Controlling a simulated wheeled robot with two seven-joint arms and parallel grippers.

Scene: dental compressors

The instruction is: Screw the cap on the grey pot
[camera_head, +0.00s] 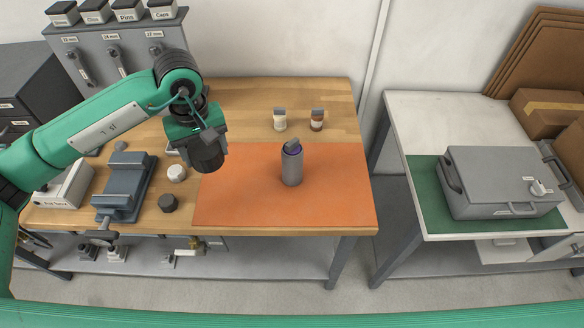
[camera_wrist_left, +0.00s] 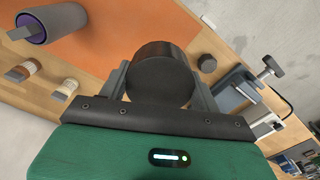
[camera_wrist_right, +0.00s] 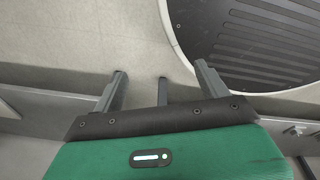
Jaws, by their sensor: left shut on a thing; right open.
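The grey pot (camera_head: 291,168) stands upright on the orange mat (camera_head: 240,195). A purple ring shows at its mouth and a grey flat piece sticks out of the top. It also shows at the top left of the left wrist view (camera_wrist_left: 62,22). My left gripper (camera_head: 205,148) is shut on a dark round cap (camera_wrist_left: 160,75), held in the air left of the pot and apart from it. My right gripper (camera_wrist_right: 162,88) is open and empty over the floor; it is out of the head view.
A white cap (camera_head: 176,173) and a dark cap (camera_head: 168,203) lie left of the mat beside a grey vise (camera_head: 122,187). The mat around the pot is clear. A grey case (camera_head: 500,182) lies on the right table.

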